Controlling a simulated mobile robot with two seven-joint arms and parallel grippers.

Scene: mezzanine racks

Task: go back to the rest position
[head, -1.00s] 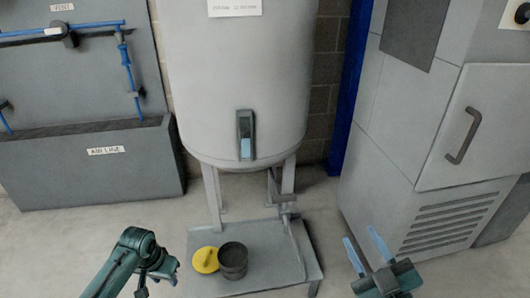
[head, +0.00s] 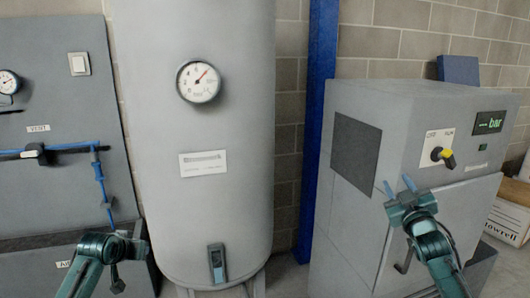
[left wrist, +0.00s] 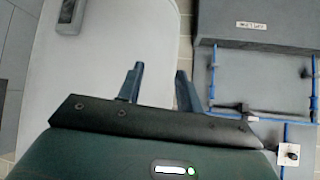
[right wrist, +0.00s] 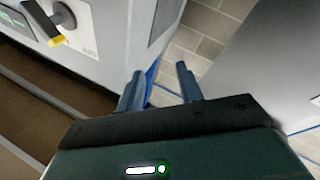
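My right gripper (head: 401,188) is raised in front of the grey cabinet at the right of the head view. Its two blue fingers are apart with nothing between them, as the right wrist view (right wrist: 158,88) also shows. My left arm comes in at the lower left of the head view, in front of the wall panel. In the left wrist view my left gripper (left wrist: 158,86) has its fingers apart and empty.
A grey tank (head: 200,130) with a gauge (head: 198,82) stands in the middle. The grey cabinet (head: 375,205) has a black and yellow switch (head: 442,155). A wall panel (head: 50,190) with blue pipes is at left. A cardboard box (head: 508,218) is at far right.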

